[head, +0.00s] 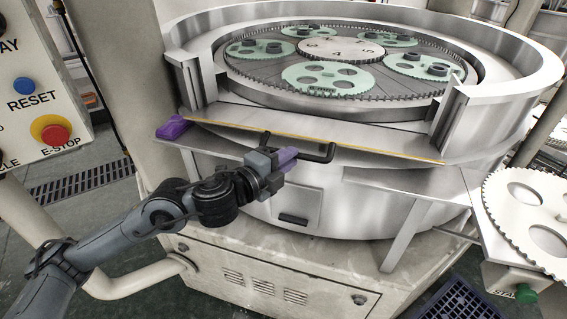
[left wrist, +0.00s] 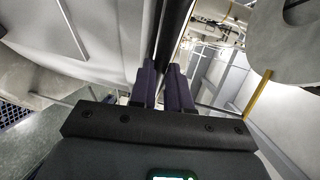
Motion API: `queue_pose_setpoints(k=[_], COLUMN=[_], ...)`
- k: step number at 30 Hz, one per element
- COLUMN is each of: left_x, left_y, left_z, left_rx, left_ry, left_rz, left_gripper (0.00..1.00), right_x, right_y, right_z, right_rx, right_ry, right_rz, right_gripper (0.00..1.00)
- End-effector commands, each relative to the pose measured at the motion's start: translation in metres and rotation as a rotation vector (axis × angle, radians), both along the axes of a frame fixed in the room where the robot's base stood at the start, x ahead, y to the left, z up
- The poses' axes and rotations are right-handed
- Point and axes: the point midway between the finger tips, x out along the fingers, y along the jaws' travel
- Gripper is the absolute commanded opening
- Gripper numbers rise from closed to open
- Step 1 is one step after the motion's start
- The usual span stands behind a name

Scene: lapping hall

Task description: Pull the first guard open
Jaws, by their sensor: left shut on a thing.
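The guard (head: 330,129) is a grey metal panel at the front gap of the round machine wall. It is tilted outward, with a yellow strip along its edge and a black bar handle (head: 322,156) on its front. My left gripper (head: 287,157), with purple fingertips, is at the left part of the handle and shut on it. In the left wrist view, the two purple fingers (left wrist: 162,85) close around a dark bar (left wrist: 172,40). The fingers hide part of the handle. My right gripper is in neither view.
Inside the wall, green toothed carriers (head: 328,78) lie on the plate. A purple cloth (head: 174,128) lies left of the guard. A control panel with an emergency stop (head: 55,134) stands at the left. A pale toothed disc (head: 530,205) is at the right.

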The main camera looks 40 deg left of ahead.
Motion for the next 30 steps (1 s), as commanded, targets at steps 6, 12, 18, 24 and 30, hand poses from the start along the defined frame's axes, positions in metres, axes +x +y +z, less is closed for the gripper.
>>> queue_pose_setpoints(k=[6, 12, 18, 24, 30], left_x=[0.0005, 0.0005, 0.0004, 0.0003, 0.0001], left_y=[-0.0003, -0.0004, -0.0004, -0.0005, -0.0006], left_z=[-0.0035, -0.0023, -0.0016, -0.0019, -0.0017], left_rx=[0.0, 0.0, -0.001, -0.001, -0.002], left_ry=[-0.001, -0.002, -0.004, -0.003, -0.004], left_rz=[-0.001, -0.001, -0.001, -0.002, -0.002], left_gripper=[0.0, 0.0, 0.24, 0.42, 0.42], right_x=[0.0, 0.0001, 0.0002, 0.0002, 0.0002], right_y=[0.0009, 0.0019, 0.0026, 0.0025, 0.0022], right_z=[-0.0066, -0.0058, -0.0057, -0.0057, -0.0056], right_rx=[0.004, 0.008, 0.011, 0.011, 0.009], right_ry=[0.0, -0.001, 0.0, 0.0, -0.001], right_rz=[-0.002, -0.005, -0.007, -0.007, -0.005], right_gripper=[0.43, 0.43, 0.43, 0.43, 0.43])
